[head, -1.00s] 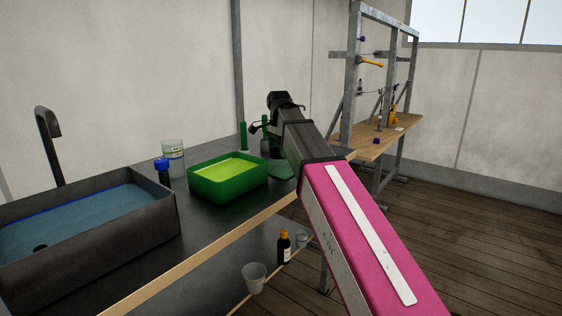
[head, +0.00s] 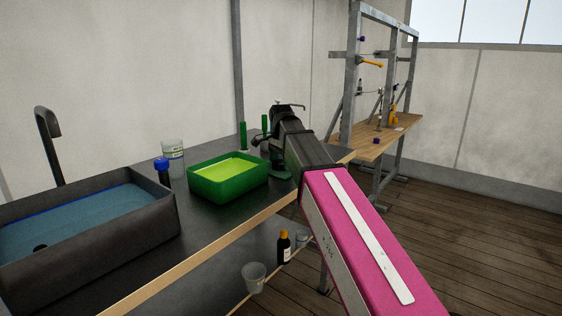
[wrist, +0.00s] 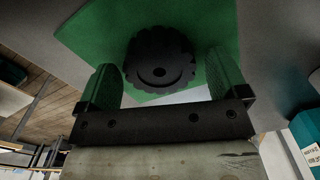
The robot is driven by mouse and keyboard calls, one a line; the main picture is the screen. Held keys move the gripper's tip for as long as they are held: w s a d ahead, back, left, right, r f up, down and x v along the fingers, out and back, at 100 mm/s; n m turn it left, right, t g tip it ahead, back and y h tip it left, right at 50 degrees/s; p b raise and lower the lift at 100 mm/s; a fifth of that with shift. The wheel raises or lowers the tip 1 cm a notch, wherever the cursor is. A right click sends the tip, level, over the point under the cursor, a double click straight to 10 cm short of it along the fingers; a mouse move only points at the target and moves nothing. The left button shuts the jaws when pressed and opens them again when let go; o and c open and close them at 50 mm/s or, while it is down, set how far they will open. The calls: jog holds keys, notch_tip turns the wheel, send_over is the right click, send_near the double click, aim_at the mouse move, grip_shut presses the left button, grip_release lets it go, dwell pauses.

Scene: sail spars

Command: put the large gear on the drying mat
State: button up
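The large gear, dark, toothed and round with a centre hole, shows in the wrist view (wrist: 160,57) against a flat green sheet (wrist: 112,32). This looks like the green piece in the head view (head: 281,174), beside the green tray; I cannot tell whether it is the drying mat. My gripper (wrist: 164,82) is open, with a green finger on each side of the gear and small gaps to it. Whether the gear touches the sheet is unclear. In the head view my arm hides the gear and the fingers.
A green tray with yellow-green contents (head: 228,193) stands on the dark bench, left of my arm. Further left are a blue-capped bottle (head: 163,172), a jar (head: 173,155) and a water-filled sink (head: 160,218). Green posts (head: 243,136) stand behind the tray.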

aim_at(281, 162)
jog(key=shift+r, duration=0.15)
notch_tip(281, 162, up, 12)
dwell(0.7)
jog(key=shift+s, duration=0.1)
